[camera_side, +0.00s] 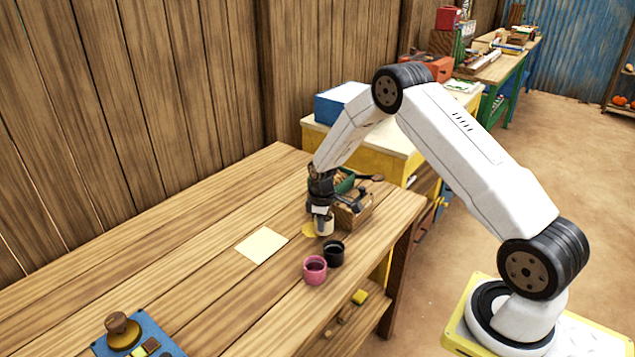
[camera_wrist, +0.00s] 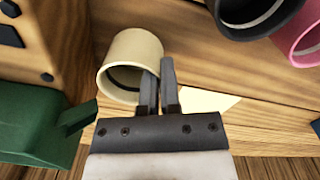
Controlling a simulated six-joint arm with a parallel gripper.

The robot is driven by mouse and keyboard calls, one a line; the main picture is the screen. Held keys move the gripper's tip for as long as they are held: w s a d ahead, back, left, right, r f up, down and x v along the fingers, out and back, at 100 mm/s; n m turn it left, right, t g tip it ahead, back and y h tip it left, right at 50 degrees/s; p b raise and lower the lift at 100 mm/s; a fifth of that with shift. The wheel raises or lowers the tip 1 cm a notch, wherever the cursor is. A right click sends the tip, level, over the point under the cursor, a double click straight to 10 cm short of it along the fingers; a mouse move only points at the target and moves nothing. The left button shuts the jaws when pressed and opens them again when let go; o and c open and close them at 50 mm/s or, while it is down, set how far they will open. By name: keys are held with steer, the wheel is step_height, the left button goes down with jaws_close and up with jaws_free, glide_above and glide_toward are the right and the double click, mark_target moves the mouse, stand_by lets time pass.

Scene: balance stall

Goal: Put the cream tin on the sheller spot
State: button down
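The cream tin (camera_side: 325,226) is under my gripper (camera_side: 320,212) at the right end of the wooden table, beside a wooden box. In the wrist view the open-topped cream tin (camera_wrist: 122,50) is at upper left. My gripper (camera_wrist: 158,75) has its two fingers close together at the tin's rim, one inside and one outside, with the tin's wall between them. I cannot tell whether the tin touches the table. Neither is labelled as the sheller spot.
A black cup (camera_side: 334,254) and a pink cup (camera_side: 315,270) stand close in front of the tin. The wooden box (camera_side: 354,212) and a green container (camera_side: 344,181) crowd the far right end. A blue board (camera_side: 140,338) lies near left; the table's middle is clear.

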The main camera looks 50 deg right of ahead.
steer(key=shift+w, duration=0.15)
steer(key=shift+w, duration=1.65)
steer(key=shift+w+f, duration=0.1)
steer(key=shift+f, duration=0.65)
steer(key=shift+f, duration=0.15)
steer(key=c, duration=0.8)
jaws_free()
steer(key=shift+c, duration=0.2)
step_height(320, 180, up, 12)
steer(key=shift+a, duration=0.1)
